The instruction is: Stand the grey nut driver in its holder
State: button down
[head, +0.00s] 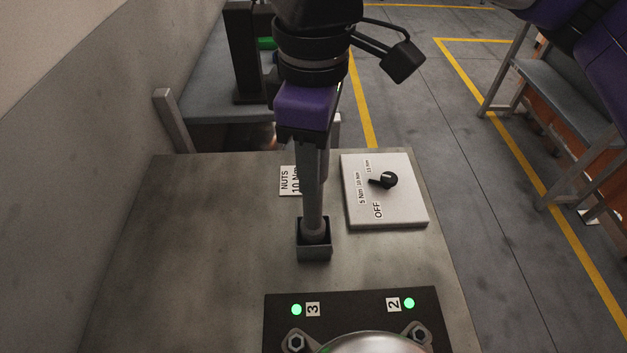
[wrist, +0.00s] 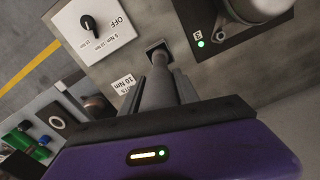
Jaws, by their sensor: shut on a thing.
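My gripper (head: 312,190) points down over the workbench, shut on the grey nut driver (head: 316,228). The driver is roughly upright, and my fingers hide much of it. Its lower end appears to be inside the mouth of the small square dark holder (head: 314,253). How deep it sits cannot be told. In the wrist view the driver (wrist: 160,70) runs between the two fingers toward the holder (wrist: 154,46).
A "NUTS 10 Nm" label (head: 287,181) lies behind the holder. A torque dial panel (head: 388,212) is to the right, its black knob turned away from OFF. A dark plate (head: 350,299) with green lights and bolts is in front. The bench's left side is clear.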

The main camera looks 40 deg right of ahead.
jog(key=shift+f, duration=2.15)
jog(key=shift+f+b, duration=0.15)
jog(key=shift+b, duration=0.15)
jog(key=c, duration=0.9)
grip_release()
notch_tip(320, 180, up, 12)
jog(key=shift+r+p, duration=0.15)
jog(key=shift+p, duration=0.6)
